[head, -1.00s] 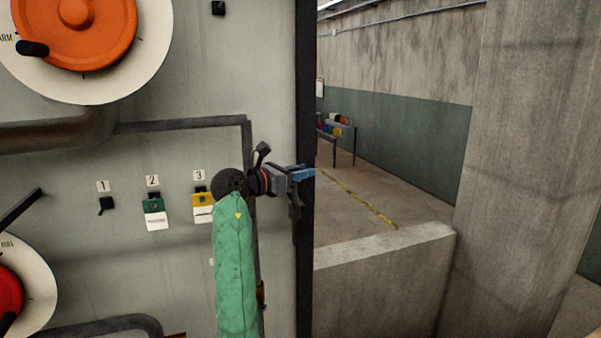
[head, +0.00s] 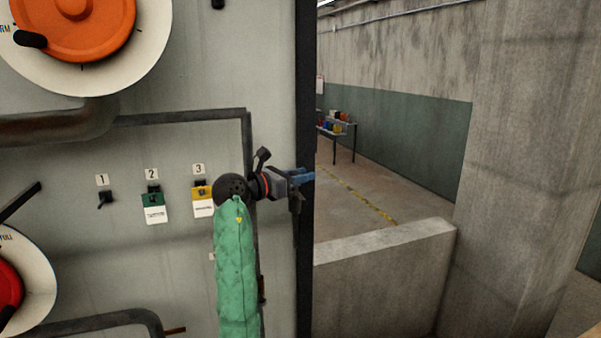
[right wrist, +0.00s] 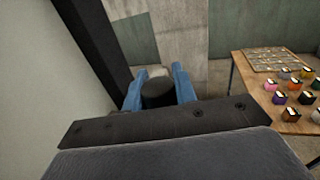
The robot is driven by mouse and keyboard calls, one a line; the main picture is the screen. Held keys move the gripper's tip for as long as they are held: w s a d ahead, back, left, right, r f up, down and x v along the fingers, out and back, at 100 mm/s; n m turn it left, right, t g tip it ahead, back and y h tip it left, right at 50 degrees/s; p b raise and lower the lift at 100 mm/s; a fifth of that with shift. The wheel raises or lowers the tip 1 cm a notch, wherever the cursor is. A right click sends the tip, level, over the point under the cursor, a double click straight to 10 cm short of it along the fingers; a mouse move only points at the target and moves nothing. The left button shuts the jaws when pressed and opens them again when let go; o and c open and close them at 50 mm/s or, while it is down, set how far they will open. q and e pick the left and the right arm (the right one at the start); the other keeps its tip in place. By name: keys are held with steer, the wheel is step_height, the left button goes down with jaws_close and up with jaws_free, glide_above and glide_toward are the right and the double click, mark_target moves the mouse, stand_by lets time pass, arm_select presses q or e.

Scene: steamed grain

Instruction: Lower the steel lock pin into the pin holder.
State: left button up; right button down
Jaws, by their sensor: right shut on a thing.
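My right gripper (head: 304,176), with blue fingertips, points right at the dark vertical edge of the grey panel. Its green-sleeved arm rises from below. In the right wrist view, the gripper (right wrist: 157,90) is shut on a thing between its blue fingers. A small light grey piece (right wrist: 157,72) shows there behind a dark round part. I take it for the steel lock pin, but most of it is hidden. In the head view, I cannot make out the pin. I cannot pick out the pin holder in either view. My left gripper is not in view.
The grey panel (head: 210,60) carries an orange handwheel (head: 75,25), a red one (head: 8,285), pipes, and hooks labelled 1, 2 and 3. A green tagged lock (head: 153,200) and a yellow one (head: 202,193) hang there. A low concrete wall (head: 385,270) stands right.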

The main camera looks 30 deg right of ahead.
steer(key=shift+f, duration=1.3)
steer(key=c, duration=1)
jaws_free()
steer(key=shift+c, duration=0.2)
